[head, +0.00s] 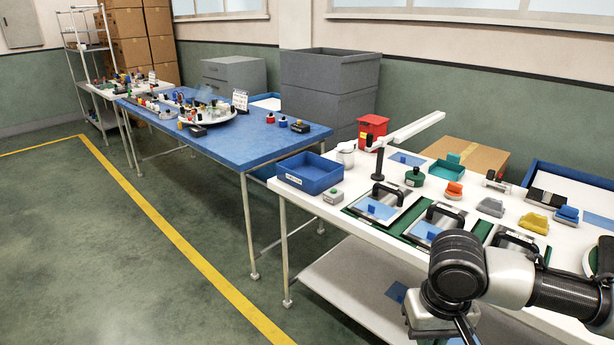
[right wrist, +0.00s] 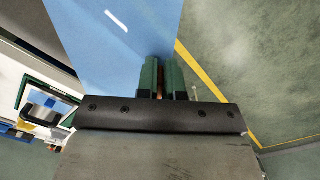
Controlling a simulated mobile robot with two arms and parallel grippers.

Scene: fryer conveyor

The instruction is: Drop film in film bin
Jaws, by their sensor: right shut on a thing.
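A translucent light-blue film (right wrist: 115,45) with a white glare streak fills the upper middle of the right wrist view. My right gripper (right wrist: 161,76) is shut on the film's edge between its green-padded fingers. In the head view my right arm comes in at the lower right, and its gripper hangs low near the front of the white table, largely cut off by the bottom edge. A blue open box with a white label (head: 308,173) stands at the white table's left end. I cannot read the label or tell which container is the film bin. My left gripper is out of view.
The white table (head: 395,165) holds framed plates with black handles (head: 388,195), a red box (head: 372,129) and several coloured blocks. A blue table (head: 225,145) is farther left. Large grey bins (head: 328,85) stand behind. The green floor (head: 110,260) at left is clear.

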